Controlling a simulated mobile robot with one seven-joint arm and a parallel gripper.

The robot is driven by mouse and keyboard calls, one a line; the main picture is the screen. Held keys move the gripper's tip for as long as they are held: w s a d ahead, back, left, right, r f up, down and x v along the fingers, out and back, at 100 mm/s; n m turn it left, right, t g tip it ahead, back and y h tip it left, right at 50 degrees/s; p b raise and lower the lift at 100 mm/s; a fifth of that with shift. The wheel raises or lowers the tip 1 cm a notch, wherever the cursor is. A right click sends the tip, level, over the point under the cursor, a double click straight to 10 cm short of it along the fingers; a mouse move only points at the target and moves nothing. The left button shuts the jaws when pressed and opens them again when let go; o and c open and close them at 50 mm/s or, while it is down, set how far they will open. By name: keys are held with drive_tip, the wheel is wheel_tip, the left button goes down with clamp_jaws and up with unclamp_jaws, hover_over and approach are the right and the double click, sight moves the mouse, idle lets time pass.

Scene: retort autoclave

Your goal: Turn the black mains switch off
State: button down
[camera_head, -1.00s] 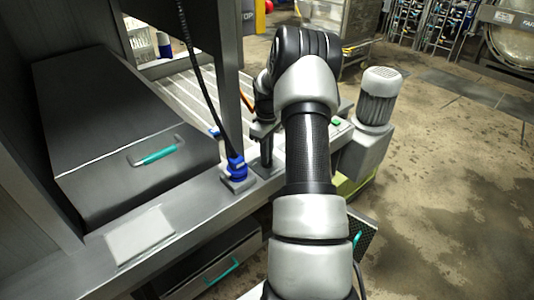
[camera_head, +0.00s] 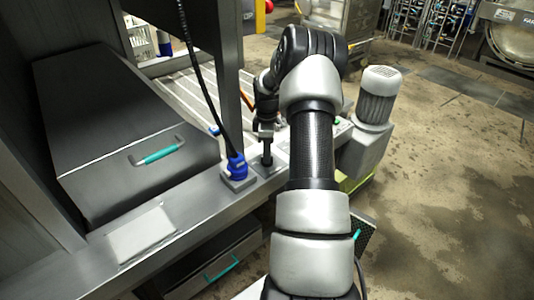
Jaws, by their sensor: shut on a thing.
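The black mains switch (camera_head: 267,158) stands up from a small plate on the metal ledge, just right of the blue plug. My gripper (camera_head: 266,136) points down at the top of the switch, with the arm reaching in from the right. It is shut on the upper end of the switch handle. The fingertips are small and dark here, so the exact contact is hard to see. My own arm hides part of the panel to the right of the switch.
A blue plug (camera_head: 236,167) with a black cable (camera_head: 205,85) rises close left of the switch. A grey post (camera_head: 229,60) stands behind it. A dark case with a teal handle (camera_head: 155,152) lies left. A grey motor (camera_head: 378,95) stands right.

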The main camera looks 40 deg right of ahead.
drive_tip(key=c, duration=1.8)
unclamp_jaws()
drive_tip(key=shift+r, duration=0.1)
wheel_tip(320, 180, up, 17)
drive_tip(key=p, duration=0.1)
drive_tip(key=shift+r, duration=0.2)
